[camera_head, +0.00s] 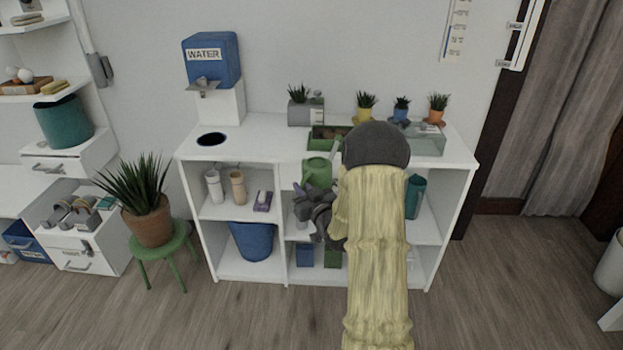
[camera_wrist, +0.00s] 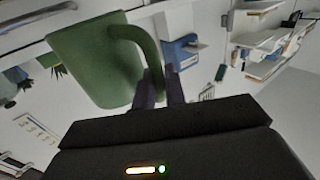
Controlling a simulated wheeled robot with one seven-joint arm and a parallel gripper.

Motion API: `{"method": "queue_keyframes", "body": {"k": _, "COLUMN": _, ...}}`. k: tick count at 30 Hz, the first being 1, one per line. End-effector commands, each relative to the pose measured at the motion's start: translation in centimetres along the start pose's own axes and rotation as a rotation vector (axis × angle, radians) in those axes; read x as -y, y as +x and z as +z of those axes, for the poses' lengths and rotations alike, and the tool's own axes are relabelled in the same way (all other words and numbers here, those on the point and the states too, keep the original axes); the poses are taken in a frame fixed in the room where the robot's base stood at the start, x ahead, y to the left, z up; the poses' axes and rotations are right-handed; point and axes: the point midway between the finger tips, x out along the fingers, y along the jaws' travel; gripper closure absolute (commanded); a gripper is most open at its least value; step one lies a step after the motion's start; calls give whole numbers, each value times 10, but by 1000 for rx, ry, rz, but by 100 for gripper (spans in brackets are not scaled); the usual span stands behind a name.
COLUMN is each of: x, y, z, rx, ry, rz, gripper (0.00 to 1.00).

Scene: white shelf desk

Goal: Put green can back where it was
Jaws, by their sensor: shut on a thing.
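The green can (camera_head: 317,171) is a watering can with a curved handle. In the head view it appears at the upper part of the desk's middle compartment, just below the desktop edge. Whether it touches a shelf I cannot tell. In the wrist view the can (camera_wrist: 92,62) fills the upper left, tilted in the picture. My gripper (camera_wrist: 160,88) is shut on its handle, with the two dark fingers close together there. In the head view my gripper (camera_head: 317,190) is just below the can, and my arm hides much of the right-hand compartments.
The white shelf desk (camera_head: 265,140) carries a blue water dispenser (camera_head: 212,60), a green planter box (camera_head: 322,143) and several small potted plants. Cups (camera_head: 238,187) stand in the left compartment, and a teal vase (camera_head: 414,197) stands at right. A potted plant (camera_head: 148,215) sits on a green stool at left.

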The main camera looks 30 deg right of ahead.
Motion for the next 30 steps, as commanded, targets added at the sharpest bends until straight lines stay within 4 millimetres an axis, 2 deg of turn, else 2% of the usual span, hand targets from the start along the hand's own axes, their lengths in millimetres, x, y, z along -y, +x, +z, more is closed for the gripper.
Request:
{"method": "queue_keyframes", "body": {"k": 8, "x": 25, "y": 3, "z": 38, "rx": 0, "ry": 2, "rz": -37, "gripper": 100}}
{"method": "queue_keyframes", "body": {"k": 14, "x": 49, "y": 2, "z": 73, "rx": 0, "ry": 5, "rz": -63, "gripper": 100}}
{"method": "queue_keyframes", "body": {"k": 20, "x": 89, "y": -6, "z": 126, "rx": -2, "ry": 13, "rz": -89, "gripper": 100}}
{"method": "queue_keyframes", "body": {"k": 24, "x": 122, "y": -16, "z": 162, "rx": -6, "ry": 16, "rz": -90, "gripper": 100}}
{"method": "queue_keyframes", "body": {"k": 30, "x": 162, "y": -37, "z": 205, "rx": -10, "ry": 16, "rz": -60, "gripper": 100}}
